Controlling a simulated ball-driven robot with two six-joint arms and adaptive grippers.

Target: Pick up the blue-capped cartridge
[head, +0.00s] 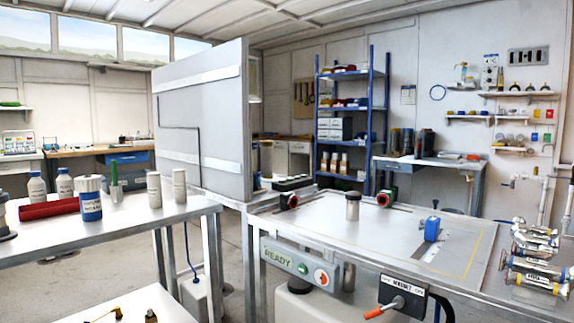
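Several cartridges with shiny metal ends (535,252) lie stacked on their sides at the right end of the machine bench (330,225). Their bands look yellow, red and blue, but they are too small for me to tell a blue cap for certain. A white and blue container (90,198) stands upright on the left table; its top is pale. Neither of my grippers is in view.
The left table (140,217) also holds white bottles, a red cylinder (48,209) and two white cylinders. A blue block (432,229) and a metal post (352,206) stand on the bench. A tall grey panel (200,120) rises behind. Floor shows between the tables.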

